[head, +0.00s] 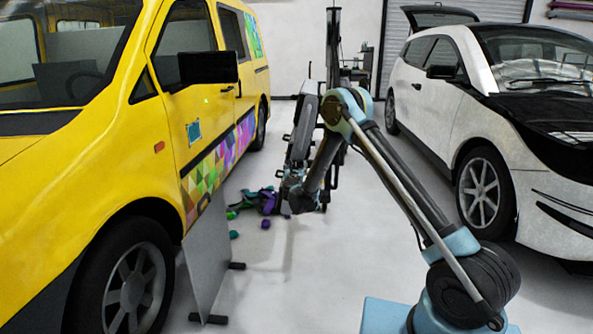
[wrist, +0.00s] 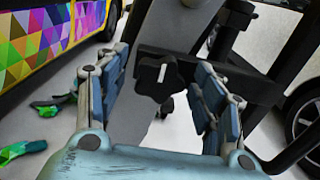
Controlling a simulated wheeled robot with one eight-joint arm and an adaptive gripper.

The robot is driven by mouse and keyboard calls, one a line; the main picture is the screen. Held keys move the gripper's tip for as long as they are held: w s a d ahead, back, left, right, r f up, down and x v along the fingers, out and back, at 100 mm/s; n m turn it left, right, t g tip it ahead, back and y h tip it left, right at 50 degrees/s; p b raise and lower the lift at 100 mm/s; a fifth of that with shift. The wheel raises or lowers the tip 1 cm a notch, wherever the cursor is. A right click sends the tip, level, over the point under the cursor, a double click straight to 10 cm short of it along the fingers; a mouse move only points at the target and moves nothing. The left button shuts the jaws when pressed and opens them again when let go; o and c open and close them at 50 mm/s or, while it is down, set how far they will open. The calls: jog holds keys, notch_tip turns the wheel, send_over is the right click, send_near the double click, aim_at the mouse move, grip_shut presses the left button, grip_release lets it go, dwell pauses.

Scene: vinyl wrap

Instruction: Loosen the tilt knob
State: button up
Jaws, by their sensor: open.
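The tilt knob (wrist: 160,77) is a dark, lobed knob with a white mark, on a dark bracket (wrist: 205,72) in the wrist view. My gripper (wrist: 163,68) is open, with one blue-padded finger on each side of the knob. The knob appears between the fingers, with visible gaps on both sides; I cannot tell how deep it sits between them. In the head view, a dark upright stand (head: 333,40) rises behind my arm. The knob cannot be made out there, and my gripper is not clear behind the arm links.
A yellow van (head: 190,130) with a colourful wrap stands on the left, a white car (head: 440,105) on the right. A grey panel (head: 207,255) leans by the van. Purple and green scraps (head: 262,200) lie on the floor. Open floor lies in front.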

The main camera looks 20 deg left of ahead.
jog(key=shift+c, duration=0.2)
jog(key=c, duration=1)
